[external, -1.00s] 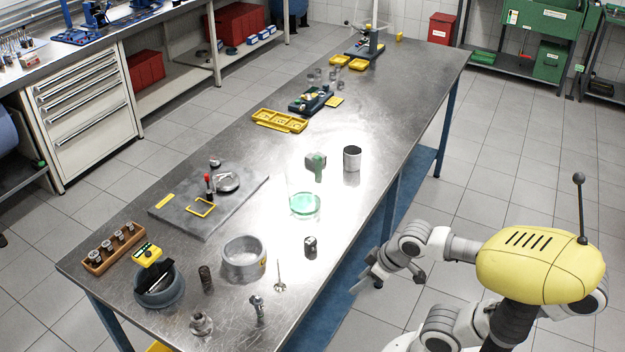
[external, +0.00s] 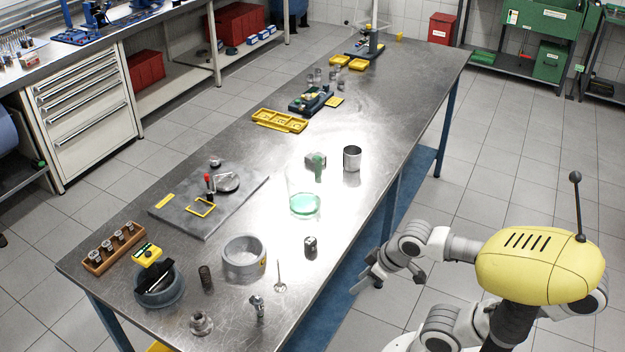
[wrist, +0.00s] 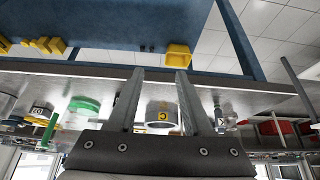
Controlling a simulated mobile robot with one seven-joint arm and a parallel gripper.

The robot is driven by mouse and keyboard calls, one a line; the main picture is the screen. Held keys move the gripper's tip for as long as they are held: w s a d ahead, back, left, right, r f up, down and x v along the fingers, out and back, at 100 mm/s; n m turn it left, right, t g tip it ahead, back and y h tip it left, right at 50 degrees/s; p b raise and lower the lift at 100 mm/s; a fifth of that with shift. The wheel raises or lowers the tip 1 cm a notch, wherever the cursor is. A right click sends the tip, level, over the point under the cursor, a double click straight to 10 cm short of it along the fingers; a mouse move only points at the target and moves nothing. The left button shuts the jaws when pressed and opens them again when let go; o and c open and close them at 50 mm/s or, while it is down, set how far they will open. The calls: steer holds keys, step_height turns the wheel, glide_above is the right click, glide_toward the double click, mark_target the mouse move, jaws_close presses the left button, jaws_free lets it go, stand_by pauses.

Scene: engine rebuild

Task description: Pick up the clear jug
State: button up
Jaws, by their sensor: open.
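The clear jug (external: 304,204) stands upright on the metal workbench, right of the table's middle, with green liquid in its bottom. Its walls are hard to see against the bright glare. In the wrist view the green of the jug (wrist: 84,104) shows left of my fingers. My gripper (external: 368,280) is open and empty, off the table's right edge and apart from the jug. In the wrist view its two fingers (wrist: 158,85) stand wide apart, with no object held between them.
A black-and-silver small part (external: 310,247) and a metal cup (external: 352,158) stand near the jug, along the table's right side. A green-handled tool (external: 318,168) is just behind it. A wide grey ring (external: 244,258) sits to the front left. The blue lower shelf (external: 340,300) runs below the tabletop.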

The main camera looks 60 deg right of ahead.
steer(key=shift+c, duration=0.3)
steer(key=c, duration=0.3)
